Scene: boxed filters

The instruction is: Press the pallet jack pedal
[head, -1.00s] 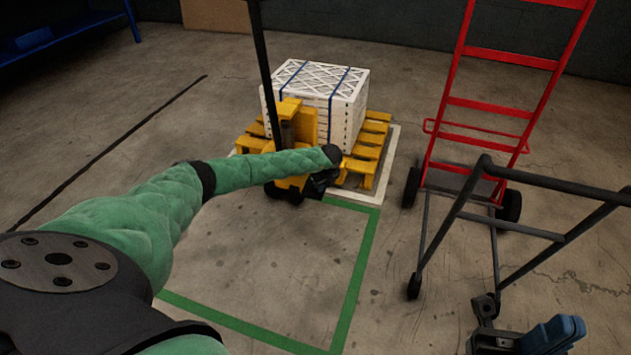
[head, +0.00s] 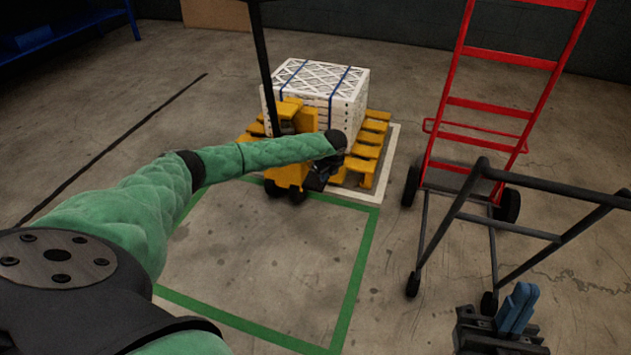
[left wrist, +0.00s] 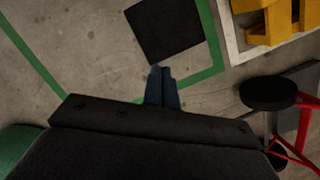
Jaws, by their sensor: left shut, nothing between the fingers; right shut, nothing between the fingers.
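The yellow pallet jack (head: 290,175) stands at the back of the green floor square with its dark handle upright. My left gripper (head: 316,182) hangs low beside the jack's front right side, its fingers hard to make out there. In the left wrist view its blue fingers (left wrist: 162,88) are shut and empty. They point toward a dark flat square plate (left wrist: 165,30), which may be the pedal; contact cannot be told. No pedal is clear in the head view, where my arm and gripper cover part of the jack. My right gripper (head: 519,305) is shut and empty at lower right.
A strapped stack of white filters (head: 318,90) sits on a yellow pallet (head: 368,152) behind the jack. The floor inside the green outline (head: 358,270) is mostly clear.

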